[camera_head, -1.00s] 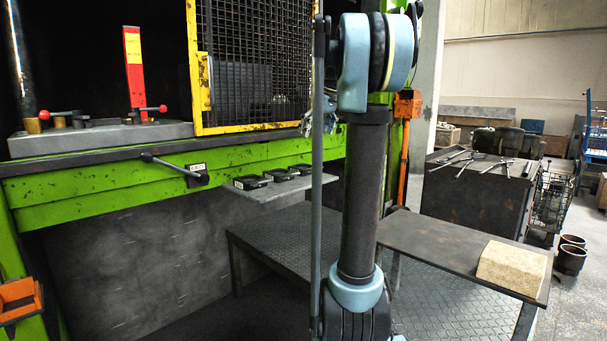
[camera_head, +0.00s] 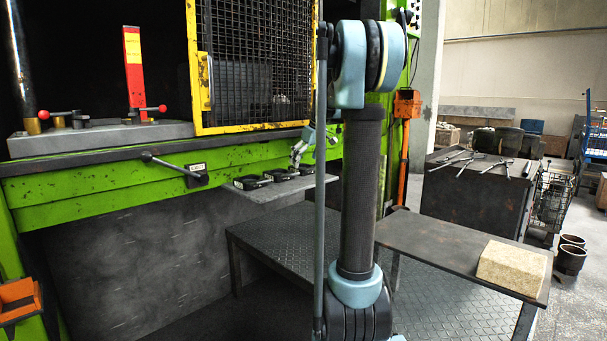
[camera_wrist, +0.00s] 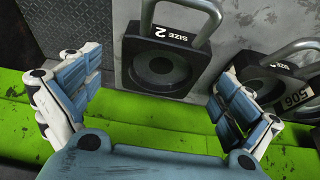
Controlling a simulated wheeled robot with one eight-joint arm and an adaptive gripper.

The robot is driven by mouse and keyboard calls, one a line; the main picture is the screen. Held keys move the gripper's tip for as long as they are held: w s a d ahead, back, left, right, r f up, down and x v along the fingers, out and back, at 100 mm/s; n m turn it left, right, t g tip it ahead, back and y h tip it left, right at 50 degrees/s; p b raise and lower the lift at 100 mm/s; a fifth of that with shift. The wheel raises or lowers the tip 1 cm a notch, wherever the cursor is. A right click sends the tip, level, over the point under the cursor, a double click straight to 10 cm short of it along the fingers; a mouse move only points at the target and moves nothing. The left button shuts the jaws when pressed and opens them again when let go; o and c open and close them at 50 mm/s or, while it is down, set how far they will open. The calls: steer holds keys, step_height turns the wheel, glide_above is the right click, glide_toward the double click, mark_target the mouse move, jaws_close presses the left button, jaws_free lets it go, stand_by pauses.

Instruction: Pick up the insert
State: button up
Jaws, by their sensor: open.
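Several black inserts lie in a row on a grey shelf (camera_head: 270,200) at the front of the green press; the leftmost insert (camera_head: 250,182) shows clearly. In the wrist view, an insert marked "SIZE 2" (camera_wrist: 180,48) has a round recess and a grey loop handle (camera_wrist: 213,13). It lies ahead of my gripper, between the two spread fingers and apart from them. My gripper (camera_wrist: 160,80) is open and empty. In the head view my gripper (camera_head: 299,152) is just above the right end of the row, and my arm partly blocks that side.
Another insert (camera_wrist: 270,85) with a tag reading "506" sits close beside my right finger. The green press beam (camera_wrist: 150,130) runs under my gripper. A lever (camera_head: 175,165) sticks out left of the shelf. A low table (camera_head: 440,250) bears a beige block (camera_head: 512,268).

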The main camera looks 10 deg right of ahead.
steer(key=shift+x, duration=1.15)
steer(key=c, duration=2)
steer(key=shift+r, duration=0.1)
steer(key=shift+c, duration=0.8)
